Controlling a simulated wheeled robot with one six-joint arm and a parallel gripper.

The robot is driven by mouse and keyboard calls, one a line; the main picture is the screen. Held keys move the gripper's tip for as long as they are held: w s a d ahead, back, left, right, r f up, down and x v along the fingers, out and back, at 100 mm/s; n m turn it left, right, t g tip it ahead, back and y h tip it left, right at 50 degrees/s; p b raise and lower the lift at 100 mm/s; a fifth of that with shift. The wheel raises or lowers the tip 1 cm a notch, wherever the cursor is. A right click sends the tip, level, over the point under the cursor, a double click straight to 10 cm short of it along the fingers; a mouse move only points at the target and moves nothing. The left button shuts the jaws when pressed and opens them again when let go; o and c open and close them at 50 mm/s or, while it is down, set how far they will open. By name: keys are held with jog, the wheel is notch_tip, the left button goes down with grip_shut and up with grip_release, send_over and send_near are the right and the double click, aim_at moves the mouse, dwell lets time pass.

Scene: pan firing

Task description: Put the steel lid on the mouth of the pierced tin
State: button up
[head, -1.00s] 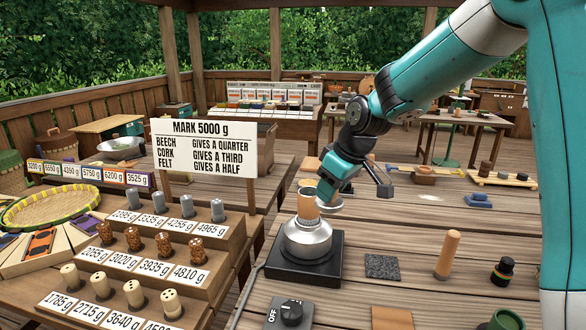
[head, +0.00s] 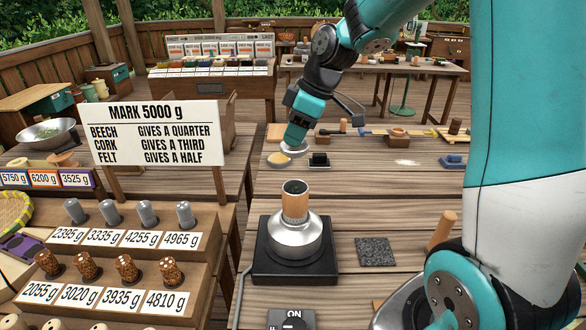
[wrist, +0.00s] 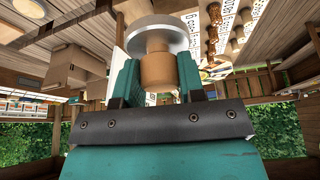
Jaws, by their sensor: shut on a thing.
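My gripper (head: 297,136) is shut on the tan round knob (wrist: 158,74) of the steel lid (wrist: 157,36). In the wrist view the lid is a wide grey disc beyond the fingertips. In the head view the lid (head: 293,149) shows under the gripper, above the far part of the table. A steel vessel (head: 296,238) with a cork-coloured neck (head: 295,207) and a dark open mouth (head: 294,187) stands upright nearer the camera. I see no piercings on it, so I cannot tell if it is the pierced tin. The lid is apart from it.
The vessel stands on a black hotplate (head: 262,262). A dark felt square (head: 376,252) lies to its right, and a wooden peg (head: 441,231) stands farther right. A pale round dish (head: 278,160) and a dark block (head: 319,160) are near the lid. Stepped weight racks and a sign (head: 152,133) stand left.

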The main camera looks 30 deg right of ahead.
notch_tip(320, 180, down, 10)
jog(key=p, duration=0.1)
jog(key=o, duration=0.9)
jog(key=b, duration=0.2)
send_near(308, 146)
jog(key=x, duration=0.5)
jog(key=shift+w+f, duration=0.1)
jog(key=shift+f, duration=0.1)
jog(key=s+a+m+g, duration=0.1)
jog(key=s+a, duration=0.6)
jog(key=s+a+g, duration=0.1)
jog(key=s+a, duration=0.5)
jog(key=a, duration=0.1)
jog(key=s+a+r+m+g, duration=0.1)
jog(key=s+a, duration=0.5)
jog(key=s, duration=0.1)
jog(key=shift+s+a+r+m+y, duration=0.1)
jog(key=shift+s+a+m+y, duration=0.2)
jog(key=shift+s+a+y, duration=0.1)
